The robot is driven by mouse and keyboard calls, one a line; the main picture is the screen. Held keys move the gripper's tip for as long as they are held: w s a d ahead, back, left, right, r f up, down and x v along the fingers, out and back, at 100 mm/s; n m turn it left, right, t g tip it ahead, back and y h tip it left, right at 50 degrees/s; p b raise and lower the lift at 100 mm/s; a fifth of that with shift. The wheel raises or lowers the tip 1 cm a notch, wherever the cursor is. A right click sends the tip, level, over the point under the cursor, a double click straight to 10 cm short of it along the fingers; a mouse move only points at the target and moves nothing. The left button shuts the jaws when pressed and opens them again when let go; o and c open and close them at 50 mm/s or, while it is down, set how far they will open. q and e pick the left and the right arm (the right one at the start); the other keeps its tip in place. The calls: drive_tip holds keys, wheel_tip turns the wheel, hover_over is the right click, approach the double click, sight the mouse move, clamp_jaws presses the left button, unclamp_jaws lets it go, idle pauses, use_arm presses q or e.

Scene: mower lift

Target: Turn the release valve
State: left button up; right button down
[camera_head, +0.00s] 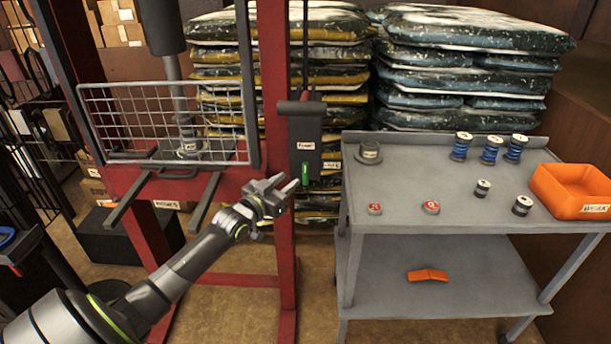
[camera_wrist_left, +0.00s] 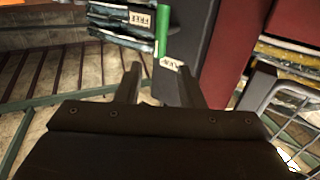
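The release valve shows as a small green handle (camera_head: 305,174) at the bottom of the dark pump box (camera_head: 305,139), on the right post of the red press frame. A white label is beside it. My left gripper (camera_head: 283,185) is just to the left of and slightly below the handle in the head view. In the left wrist view, the gripper's two fingers (camera_wrist_left: 157,72) stand apart with nothing between them. The green handle (camera_wrist_left: 162,30) is beyond the fingertips there, apart from them. My right gripper is not in view.
A wire mesh guard (camera_head: 165,125) covers the press opening left of the post. A grey cart (camera_head: 440,225) stands at the right with springs, small parts and an orange bin (camera_head: 570,190). Stacked bags (camera_head: 460,60) are behind. Some floor is clear between frame and cart.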

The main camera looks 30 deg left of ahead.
sight(304, 168)
use_arm(q)
drive_tip(key=shift+w+d+b, duration=0.2)
drive_tip(key=shift+w+b, duration=1.55)
drive_tip(key=shift+w, duration=2.9)
clamp_jaws()
